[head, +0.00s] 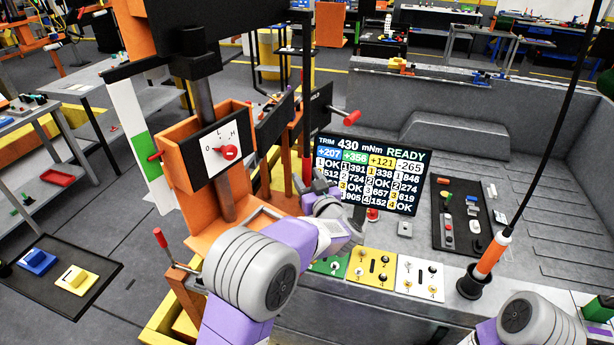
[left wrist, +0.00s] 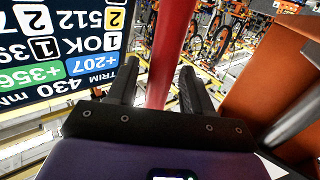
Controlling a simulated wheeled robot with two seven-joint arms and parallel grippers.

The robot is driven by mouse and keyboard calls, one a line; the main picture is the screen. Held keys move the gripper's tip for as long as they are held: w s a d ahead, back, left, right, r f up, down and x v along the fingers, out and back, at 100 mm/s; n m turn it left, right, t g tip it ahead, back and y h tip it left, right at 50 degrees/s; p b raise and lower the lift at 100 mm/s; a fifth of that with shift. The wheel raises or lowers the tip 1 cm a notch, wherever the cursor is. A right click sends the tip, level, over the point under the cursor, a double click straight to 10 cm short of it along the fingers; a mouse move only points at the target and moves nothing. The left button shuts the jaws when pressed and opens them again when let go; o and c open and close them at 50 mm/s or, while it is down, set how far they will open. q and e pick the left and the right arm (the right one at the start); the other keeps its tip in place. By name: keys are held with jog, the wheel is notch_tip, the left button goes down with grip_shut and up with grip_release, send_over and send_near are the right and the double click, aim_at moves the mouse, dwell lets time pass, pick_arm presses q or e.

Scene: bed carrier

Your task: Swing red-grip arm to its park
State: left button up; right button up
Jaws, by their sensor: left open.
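In the left wrist view a red bar (left wrist: 172,50), looking like a red grip, runs between the two black fingers of my left gripper (left wrist: 158,70). The fingers are open, with gaps beside the bar. In the head view my left gripper (head: 320,188) is beside the orange stand, left of the display, partly hidden by my own wrist. A narrow red piece (head: 306,172) shows just by its fingers. Another red grip (head: 352,117) sticks out right of the black panels, higher up. A red-tipped lever (head: 160,238) stands at lower left. My right gripper is out of view.
The trim display (head: 375,172) stands close right of my left gripper; it also shows in the left wrist view (left wrist: 70,45). The orange stand (head: 210,160) with a red-knob dial is to the left. An orange-and-black pole (head: 492,250) stands right. The grey bed floor beyond is mostly clear.

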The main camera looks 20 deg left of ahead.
pick_arm(q)
jog(key=shift+w+a, duration=0.25)
jog(key=shift+w, duration=0.05)
grip_shut()
jog(key=shift+d, duration=0.1)
